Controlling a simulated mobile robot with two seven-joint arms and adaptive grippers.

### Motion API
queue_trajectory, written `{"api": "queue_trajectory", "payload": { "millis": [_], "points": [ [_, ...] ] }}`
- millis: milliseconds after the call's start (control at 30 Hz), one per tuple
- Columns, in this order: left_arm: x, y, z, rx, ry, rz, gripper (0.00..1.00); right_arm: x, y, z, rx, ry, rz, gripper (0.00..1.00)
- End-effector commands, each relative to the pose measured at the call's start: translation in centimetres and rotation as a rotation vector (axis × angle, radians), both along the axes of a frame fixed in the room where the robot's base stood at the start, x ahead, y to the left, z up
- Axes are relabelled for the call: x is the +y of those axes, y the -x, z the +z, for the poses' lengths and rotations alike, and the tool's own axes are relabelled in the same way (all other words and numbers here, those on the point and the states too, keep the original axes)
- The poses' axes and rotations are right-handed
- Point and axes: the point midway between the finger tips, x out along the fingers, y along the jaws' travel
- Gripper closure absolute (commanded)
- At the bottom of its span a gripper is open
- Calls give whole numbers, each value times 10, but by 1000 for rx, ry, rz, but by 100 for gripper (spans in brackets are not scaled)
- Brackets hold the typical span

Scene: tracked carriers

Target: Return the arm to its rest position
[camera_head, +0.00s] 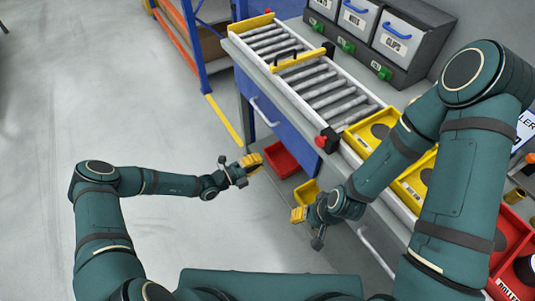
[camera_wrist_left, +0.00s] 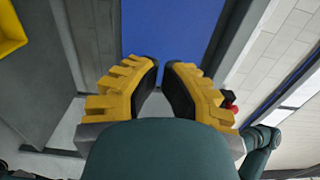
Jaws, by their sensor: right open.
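My left arm reaches in from the left in the head view. Its gripper (camera_head: 250,163) with yellow fingers is in the air in front of the bench. In the left wrist view the two yellow fingers (camera_wrist_left: 162,72) have black pads with a narrow gap between them and nothing in it. My right arm is bent over the bench at the right. Its gripper (camera_head: 298,214) is lower, in front of the bench edge, open with no object visible in it. The right fingertips are small in the picture.
A roller conveyor (camera_head: 335,96) runs along the bench, with yellow trays (camera_head: 362,142) and a red bin (camera_head: 518,278) on the right. Below the bench are a red bin (camera_head: 280,160) and a blue drawer (camera_head: 270,112). A blue and orange rack (camera_head: 190,45) stands behind. The left floor is clear.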

Motion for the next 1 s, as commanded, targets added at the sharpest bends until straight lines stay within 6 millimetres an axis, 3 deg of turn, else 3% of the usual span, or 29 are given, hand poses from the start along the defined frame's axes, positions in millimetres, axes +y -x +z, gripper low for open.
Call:
{"api": "queue_trajectory", "payload": {
  "millis": [367,467,533,667,800,900,1000],
  "points": [
    [-3,9,0,-21,-36,-36,100,0,0,0,1,0,0,53],
    [-22,34,-1,-111,-169,-169,100,0,0,0,1,0,0,53],
    [-38,67,-4,-242,-332,-338,100,0,0,0,1,0,0,53],
    [-43,142,-16,-639,-688,-759,100,0,0,0,1,0,0,53],
    [-13,196,-20,-1168,-969,-1197,100,0,0,0,0,0,0,53],
    [14,214,-12,-1588,-1090,-1475,100,0,0,0,0,0,0,53],
    [33,219,4,-1985,-1143,-1686,100,0,0,0,0,0,0,53]
  ]
}}
